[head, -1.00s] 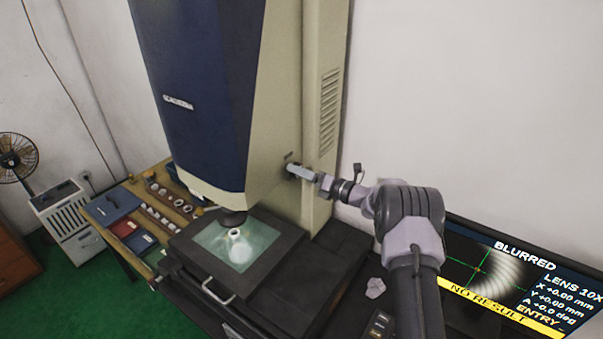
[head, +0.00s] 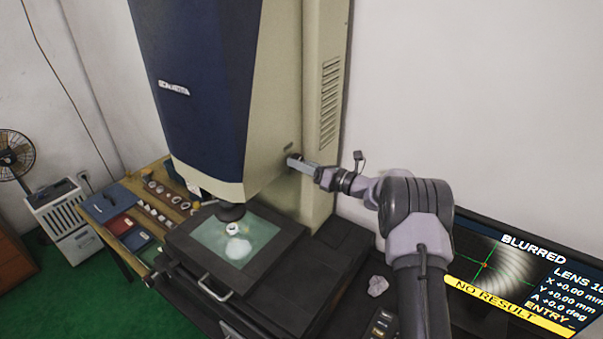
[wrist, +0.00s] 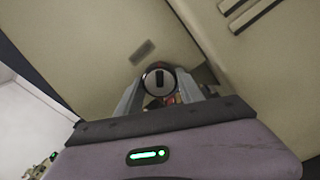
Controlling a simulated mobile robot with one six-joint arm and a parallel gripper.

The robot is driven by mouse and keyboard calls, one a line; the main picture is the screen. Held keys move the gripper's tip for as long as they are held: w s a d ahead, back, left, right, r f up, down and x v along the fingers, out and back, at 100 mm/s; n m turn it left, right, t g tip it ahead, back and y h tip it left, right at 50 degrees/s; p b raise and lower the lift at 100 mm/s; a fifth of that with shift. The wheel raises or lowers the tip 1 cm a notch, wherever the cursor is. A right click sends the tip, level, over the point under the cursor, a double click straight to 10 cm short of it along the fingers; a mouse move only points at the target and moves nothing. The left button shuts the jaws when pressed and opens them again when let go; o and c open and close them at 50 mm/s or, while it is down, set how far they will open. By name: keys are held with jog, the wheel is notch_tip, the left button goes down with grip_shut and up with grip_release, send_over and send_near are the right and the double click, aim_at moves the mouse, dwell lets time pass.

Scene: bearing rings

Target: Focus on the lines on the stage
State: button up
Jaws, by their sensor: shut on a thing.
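My gripper (head: 296,161) is at the right side of the tall blue and cream machine. In the wrist view its two fingers (wrist: 160,88) are shut on a round focus knob (wrist: 160,80) with a dark bar on its face. The stage (head: 270,278) has a lit glass plate (head: 262,233) with a small pale ring (head: 233,228) on it, under the dark lens (head: 231,212). The screen (head: 500,268) at the right reads BLURRED, LENS 10X in part, and NO RESULT. It shows fuzzy grey curved bands and a green cross.
A wooden bench (head: 172,207) with several small rings, blue trays and a red tray stands left of the stage. A fan (head: 14,155) stands far left.

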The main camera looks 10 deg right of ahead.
jog(key=n+b, duration=0.7)
jog(key=b, duration=0.1)
jog(key=shift+b, duration=0.35)
dwell(0.4)
jog(key=o, duration=1.4)
jog(key=v, duration=1.7)
jog(key=shift+s+d+r, duration=0.15)
jog(key=shift+d, duration=0.05)
